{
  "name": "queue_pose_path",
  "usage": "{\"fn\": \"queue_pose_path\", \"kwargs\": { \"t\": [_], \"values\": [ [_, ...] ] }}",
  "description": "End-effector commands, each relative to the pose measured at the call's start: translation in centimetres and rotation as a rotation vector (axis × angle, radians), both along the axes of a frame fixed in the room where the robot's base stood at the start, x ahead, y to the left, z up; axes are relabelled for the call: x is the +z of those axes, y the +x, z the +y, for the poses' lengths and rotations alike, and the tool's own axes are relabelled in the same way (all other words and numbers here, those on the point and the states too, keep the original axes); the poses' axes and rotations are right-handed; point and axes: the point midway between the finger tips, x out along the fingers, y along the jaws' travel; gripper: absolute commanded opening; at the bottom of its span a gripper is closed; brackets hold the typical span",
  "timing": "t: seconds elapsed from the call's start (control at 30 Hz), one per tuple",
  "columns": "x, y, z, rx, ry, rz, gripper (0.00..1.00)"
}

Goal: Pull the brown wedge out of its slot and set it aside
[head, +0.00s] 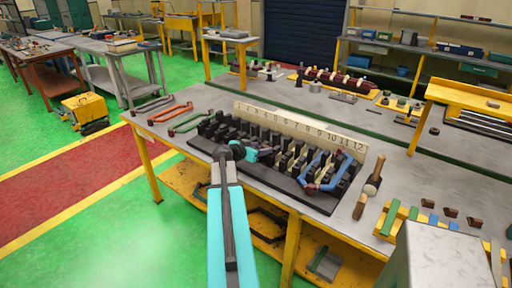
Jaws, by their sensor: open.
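The black slotted stator block (318,203) lies on the grey workbench, with a cream board (300,127) numbered 1 to 12 behind it. I cannot make out a brown wedge in any slot; my arm and the dark teeth hide part of the row. Several small brown wedge-like blocks (450,212) lie loose on the bench at the right. My gripper (266,152) is open, low over the middle of the stator row. Its fingertips are small and dark against the teeth, and I cannot tell whether they touch anything.
A blue coil (325,172) sits at the stator's right end. A mallet (374,177) and coloured strips (390,218) lie at the right. Bare bench shows around the mallet.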

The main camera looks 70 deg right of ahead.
Motion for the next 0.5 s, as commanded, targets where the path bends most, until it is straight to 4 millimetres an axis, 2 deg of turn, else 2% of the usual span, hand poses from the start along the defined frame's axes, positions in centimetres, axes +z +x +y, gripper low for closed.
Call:
{"fn": "queue_pose_path", "kwargs": {
  "t": [0.2, 0.5],
  "values": [
    [-0.6, -0.4, -1.7, -0.001, 0.000, 0.000, 0.48],
    [-0.9, -0.6, -2.1, 0.000, -0.001, 0.000, 0.48]
  ]
}}
